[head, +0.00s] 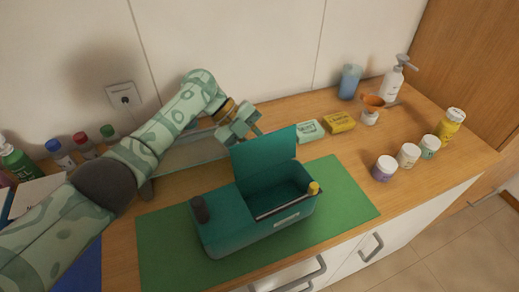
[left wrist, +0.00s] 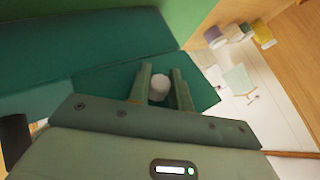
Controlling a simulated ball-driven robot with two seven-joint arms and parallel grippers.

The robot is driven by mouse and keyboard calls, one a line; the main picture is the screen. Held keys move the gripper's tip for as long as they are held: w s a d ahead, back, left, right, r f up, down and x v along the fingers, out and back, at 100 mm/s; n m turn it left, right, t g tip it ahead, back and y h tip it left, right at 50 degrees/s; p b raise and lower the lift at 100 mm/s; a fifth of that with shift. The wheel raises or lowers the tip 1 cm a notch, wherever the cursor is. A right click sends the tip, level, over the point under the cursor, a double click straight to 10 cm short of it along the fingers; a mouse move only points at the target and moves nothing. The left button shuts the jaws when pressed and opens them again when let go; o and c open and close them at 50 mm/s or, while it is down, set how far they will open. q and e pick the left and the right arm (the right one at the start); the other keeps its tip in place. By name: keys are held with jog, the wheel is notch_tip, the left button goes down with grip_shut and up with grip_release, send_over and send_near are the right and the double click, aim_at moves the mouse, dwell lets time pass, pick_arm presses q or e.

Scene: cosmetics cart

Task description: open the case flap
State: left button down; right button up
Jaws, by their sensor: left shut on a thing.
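The teal case (head: 240,237) stands on a green mat (head: 165,245). Its flap (head: 265,160) stands raised at the back, and the dark inside of the case shows. My left gripper (head: 250,118) is behind the flap's upper left edge. In the left wrist view, the fingers of my left gripper (left wrist: 161,90) are either side of a small white knob-like piece (left wrist: 159,88) against the teal flap (left wrist: 100,82). The fingers are shut on this part of the flap; the exact contact is partly hidden. My right gripper is out of view.
A dark cylinder (head: 200,208) and a yellow-topped piece (head: 314,188) sit at the case's ends. Soap boxes (head: 340,122), several jars (head: 384,168), a pump bottle (head: 393,82) and a blue cup (head: 349,82) stand right. Bottles (head: 60,152) stand left. The mat's right part is clear.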

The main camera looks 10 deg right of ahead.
pick_arm(q)
jog(key=shift+f, duration=0.2)
dwell(0.4)
jog(key=c, duration=1.3)
grip_release()
jog(key=shift+w, duration=0.15)
jog(key=shift+o, duration=0.2)
jog(key=shift+a+r, duration=0.1)
jog(key=shift+r, duration=0.05)
jog(key=v, duration=1.6)
jog(key=shift+w+b, duration=0.15)
jog(key=shift+b, duration=0.3)
jog(key=shift+a, duration=0.1)
